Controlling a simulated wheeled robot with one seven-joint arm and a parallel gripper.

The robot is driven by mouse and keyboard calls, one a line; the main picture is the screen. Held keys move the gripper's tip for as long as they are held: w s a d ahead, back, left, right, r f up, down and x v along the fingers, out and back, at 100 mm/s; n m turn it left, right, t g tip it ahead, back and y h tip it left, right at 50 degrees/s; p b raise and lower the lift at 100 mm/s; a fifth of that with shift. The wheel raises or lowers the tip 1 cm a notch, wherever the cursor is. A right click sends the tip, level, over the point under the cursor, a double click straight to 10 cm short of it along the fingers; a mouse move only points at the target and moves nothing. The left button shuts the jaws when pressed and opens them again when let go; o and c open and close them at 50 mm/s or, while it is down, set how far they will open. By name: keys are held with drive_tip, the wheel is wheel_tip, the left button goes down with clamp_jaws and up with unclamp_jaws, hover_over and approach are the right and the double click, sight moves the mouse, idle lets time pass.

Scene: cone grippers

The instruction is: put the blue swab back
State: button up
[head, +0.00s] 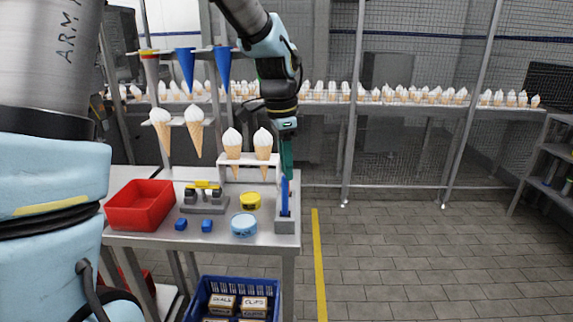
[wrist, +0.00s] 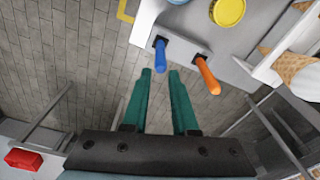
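The blue swab (head: 284,192) stands upright at the grey holder (head: 285,226) on the right end of the metal table. In the wrist view the blue swab (wrist: 160,56) rises from the holder, its free end in line with the gap between my fingertips. An orange swab (wrist: 207,76) stands beside it, just right of my right finger. My gripper (head: 286,174) points down above the holder. In the wrist view its green fingers (wrist: 160,72) are apart with nothing held between them. I cannot tell whether the blue swab's end is just inside the gap or short of it.
A red bin (head: 141,205), a yellow tin (head: 250,200), a light blue tin (head: 244,225) and small blue blocks (head: 207,226) are on the table. A cone rack (head: 248,160) stands close behind the holder. A blue crate (head: 238,298) sits below. The floor to the right is clear.

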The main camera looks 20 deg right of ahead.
drive_tip(key=o, duration=0.3)
wheel_tip(320, 180, up, 12)
drive_tip(key=a+b, duration=0.1)
drive_tip(key=shift+r+b, duration=0.15)
drive_tip(key=shift+b, duration=0.15)
drive_tip(key=w+a+f+n, duration=0.3)
drive_tip(key=a+f+n, duration=0.6)
drive_tip(key=a, duration=0.5)
drive_tip(key=s+a+f+n, duration=0.3)
drive_tip(key=a+f+n, duration=0.1)
drive_tip(key=a, duration=0.3)
drive_tip(key=s+a+f+n+t, duration=0.1)
drive_tip(key=s+a+f+n, duration=0.3)
drive_tip(key=a, duration=0.4)
wheel_tip(320, 180, down, 2)
drive_tip(key=shift+a+f+n+t+y, duration=0.1)
drive_tip(key=shift+a+n+t+y, duration=0.25)
drive_tip(key=shift+n, duration=0.35)
drive_tip(key=shift+d, duration=0.1)
